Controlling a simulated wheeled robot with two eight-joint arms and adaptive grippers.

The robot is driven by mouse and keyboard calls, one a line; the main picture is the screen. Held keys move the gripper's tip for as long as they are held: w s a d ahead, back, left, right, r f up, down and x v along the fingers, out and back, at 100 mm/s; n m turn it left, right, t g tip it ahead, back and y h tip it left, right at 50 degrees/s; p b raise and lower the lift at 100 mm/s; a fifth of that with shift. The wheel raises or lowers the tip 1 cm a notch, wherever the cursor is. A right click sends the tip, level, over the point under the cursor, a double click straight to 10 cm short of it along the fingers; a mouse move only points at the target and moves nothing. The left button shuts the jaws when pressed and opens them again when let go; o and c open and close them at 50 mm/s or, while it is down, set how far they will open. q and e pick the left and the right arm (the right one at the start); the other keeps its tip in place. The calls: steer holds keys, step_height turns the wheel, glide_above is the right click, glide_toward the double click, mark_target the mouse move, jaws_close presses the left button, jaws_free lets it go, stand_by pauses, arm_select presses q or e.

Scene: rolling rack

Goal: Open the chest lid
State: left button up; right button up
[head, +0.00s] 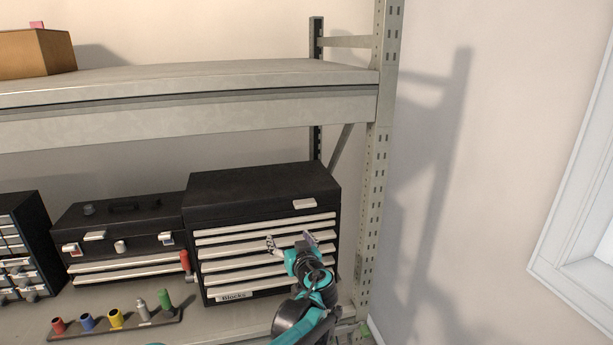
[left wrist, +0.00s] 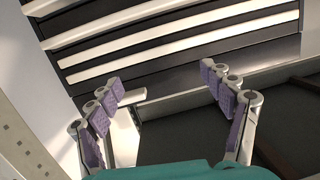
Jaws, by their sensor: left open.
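The black chest (head: 193,262) stands on the lower shelf, with several pale-fronted drawers and a "Blocks" label low down. Its lid (head: 258,187) is shut, with a pale latch (head: 304,204) at the front right. My left gripper (head: 291,241) is open and empty in front of the upper drawers, below the latch in the picture. In the left wrist view, its spread fingers (left wrist: 168,100) frame the front; the pale latch (left wrist: 126,128) shows beside the left-hand finger, and pale drawer strips (left wrist: 180,50) run above. Contact with the latch cannot be told. My right gripper is not in view.
A smaller black toolbox (head: 125,213) stands left of the chest, and a drawer cabinet (head: 30,240) farther left. A holder with several coloured cylinders (head: 115,322) lies in front. The upper shelf (head: 200,110) runs above the chest; the rack's upright (head: 374,190) is close on the right.

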arm_select(q)
steer(key=t+p, duration=0.2)
steer(key=p, duration=0.1)
glide_toward(306, 207)
steer(key=a+x, duration=0.1)
steer(key=x, duration=0.3)
steer(key=shift+h, duration=0.3)
steer(key=x, duration=0.2)
steer(key=p+x, duration=0.1)
steer(key=x, duration=0.1)
steer(key=d+x, duration=0.1)
steer(key=x, duration=0.2)
steer(key=shift+w, duration=0.15)
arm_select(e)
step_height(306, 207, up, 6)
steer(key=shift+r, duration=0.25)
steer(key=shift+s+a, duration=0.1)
